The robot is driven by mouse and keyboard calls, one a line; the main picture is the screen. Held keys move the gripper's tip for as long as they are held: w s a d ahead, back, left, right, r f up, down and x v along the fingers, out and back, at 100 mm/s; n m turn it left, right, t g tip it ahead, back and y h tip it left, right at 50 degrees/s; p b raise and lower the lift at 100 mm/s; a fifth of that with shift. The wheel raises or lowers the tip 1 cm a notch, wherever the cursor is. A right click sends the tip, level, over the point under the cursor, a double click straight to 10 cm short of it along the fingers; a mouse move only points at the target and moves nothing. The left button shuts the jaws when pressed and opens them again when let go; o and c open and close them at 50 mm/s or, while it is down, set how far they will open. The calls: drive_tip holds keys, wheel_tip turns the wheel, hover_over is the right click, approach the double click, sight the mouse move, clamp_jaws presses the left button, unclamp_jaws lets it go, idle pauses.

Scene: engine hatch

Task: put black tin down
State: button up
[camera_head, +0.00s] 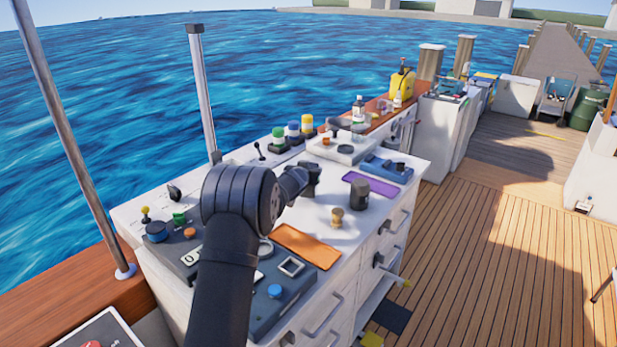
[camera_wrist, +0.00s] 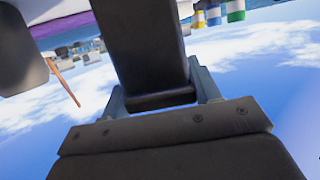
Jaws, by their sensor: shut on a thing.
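My gripper (camera_head: 304,186) is shut on the black tin, a dark straight-sided block that fills the middle of the wrist view (camera_wrist: 142,45). The grey fingers (camera_wrist: 160,92) press on both its sides. In the head view the tin (camera_head: 313,171) is small and dark at the end of my arm, over the white counter. I cannot tell whether its base touches the counter. A purple mat (camera_head: 384,175) and an orange mat (camera_head: 307,246) lie on the counter to either side.
A dark grey cylinder (camera_head: 360,193) stands just right of my gripper, with a wooden peg (camera_head: 337,216) in front. A blue device (camera_head: 384,166) and a white device (camera_head: 345,149) lie behind. Coloured jars (camera_head: 292,132) line the back edge. Bare counter shows around the peg.

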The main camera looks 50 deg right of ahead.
drive_tip(key=shift+f, duration=1.15)
drive_tip(key=shift+f, duration=0.1)
drive_tip(key=o, duration=1.3)
drive_tip(key=shift+f, duration=0.1)
drive_tip(key=shift+a+r, duration=0.15)
drive_tip(key=shift+r, duration=0.1)
drive_tip(key=v, duration=1.1)
drive_tip(key=shift+s+a+r, duration=0.1)
drive_tip(key=shift+a, duration=0.2)
drive_tip(key=shift+d, duration=0.1)
